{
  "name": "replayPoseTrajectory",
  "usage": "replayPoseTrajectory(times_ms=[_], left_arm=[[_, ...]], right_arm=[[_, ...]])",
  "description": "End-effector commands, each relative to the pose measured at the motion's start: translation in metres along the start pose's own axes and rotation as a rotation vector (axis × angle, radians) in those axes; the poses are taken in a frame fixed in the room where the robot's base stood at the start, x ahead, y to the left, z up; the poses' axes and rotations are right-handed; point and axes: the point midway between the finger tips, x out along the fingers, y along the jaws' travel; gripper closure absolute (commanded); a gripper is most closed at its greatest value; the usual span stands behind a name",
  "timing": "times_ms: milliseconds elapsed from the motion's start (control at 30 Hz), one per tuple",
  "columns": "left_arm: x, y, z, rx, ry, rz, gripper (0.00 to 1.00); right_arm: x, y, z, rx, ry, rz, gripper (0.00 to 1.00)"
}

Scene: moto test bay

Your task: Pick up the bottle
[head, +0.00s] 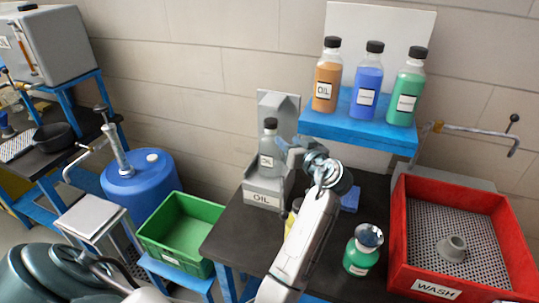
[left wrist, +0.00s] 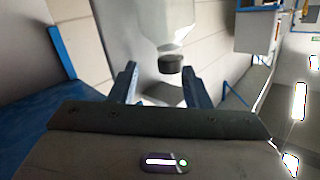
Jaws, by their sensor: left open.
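A clear grey bottle (head: 267,155) with a black cap stands upright in a grey holder (head: 262,192) labelled OIL on the dark bench. My left gripper (head: 287,152) is beside it, just to its right, with the jaws open. In the left wrist view the bottle (left wrist: 170,20) appears upside down, and its black cap shows between the two blue fingers (left wrist: 160,88). The fingers are apart and hold nothing. I cannot tell whether they touch the bottle. My right gripper is not in view.
Orange, blue and green bottles (head: 404,92) stand on a blue shelf (head: 350,132). A green bottle (head: 358,258) with a shiny top stands near the red WASH tray (head: 440,291). A yellow item is partly hidden behind my arm. A green crate (head: 165,258) and blue drum (head: 140,190) stand left.

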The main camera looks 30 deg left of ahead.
Motion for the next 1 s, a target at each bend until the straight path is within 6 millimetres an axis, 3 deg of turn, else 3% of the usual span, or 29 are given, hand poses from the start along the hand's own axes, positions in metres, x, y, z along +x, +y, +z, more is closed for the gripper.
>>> replayPoseTrajectory(times_ms=[367,600,833,1000], left_arm=[[0.007,-0.014,-0.015,-0.224,0.131,0.025,0.57],[0.042,-0.015,-0.022,-0.225,0.134,0.025,0.57],[0.061,-0.013,-0.023,-0.226,0.131,0.026,0.57],[0.084,-0.013,-0.029,-0.222,0.131,0.026,0.57]], right_arm=[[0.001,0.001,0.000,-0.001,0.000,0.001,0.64],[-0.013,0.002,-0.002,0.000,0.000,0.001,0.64],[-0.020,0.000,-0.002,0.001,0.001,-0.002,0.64],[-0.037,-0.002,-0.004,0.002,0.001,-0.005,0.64]])
